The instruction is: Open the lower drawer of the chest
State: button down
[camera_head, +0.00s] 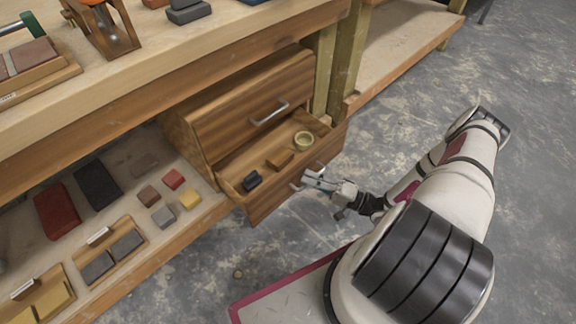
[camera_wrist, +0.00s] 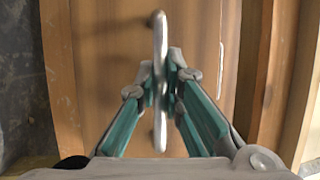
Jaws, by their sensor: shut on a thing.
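The wooden chest (camera_head: 190,140) stands on the low shelf under the workbench. Its lower drawer (camera_head: 265,207) is pulled out and shows its inside; the upper drawer (camera_head: 240,112) is closed. The lower drawer holds a dark block (camera_head: 252,180), a brown block (camera_head: 280,159) and a small yellowish round cup (camera_head: 303,141). My gripper (camera_head: 308,181) is at the lower drawer's front, shut on its metal handle. In the wrist view the handle (camera_wrist: 160,40) runs upright between the fingertips (camera_wrist: 163,80). The handle's middle is partly hidden by the fingers.
Coloured blocks (camera_head: 162,215) and block trays (camera_head: 110,255) lie on the low shelf left of the chest. The workbench top (camera_head: 130,85) overhangs the chest. A wooden post (camera_head: 345,60) stands to its right. The grey floor (camera_head: 430,90) beyond my arm is clear.

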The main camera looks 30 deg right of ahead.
jog(key=s+d, duration=0.2)
jog(key=s, duration=0.5)
jog(key=shift+s+d+p, duration=0.2)
jog(key=shift+d+p, duration=0.05)
jog(key=shift+p, duration=0.1)
jog(key=c, duration=2)
grip_release()
jog(key=shift+o, duration=0.2)
jog(key=v, duration=1.2)
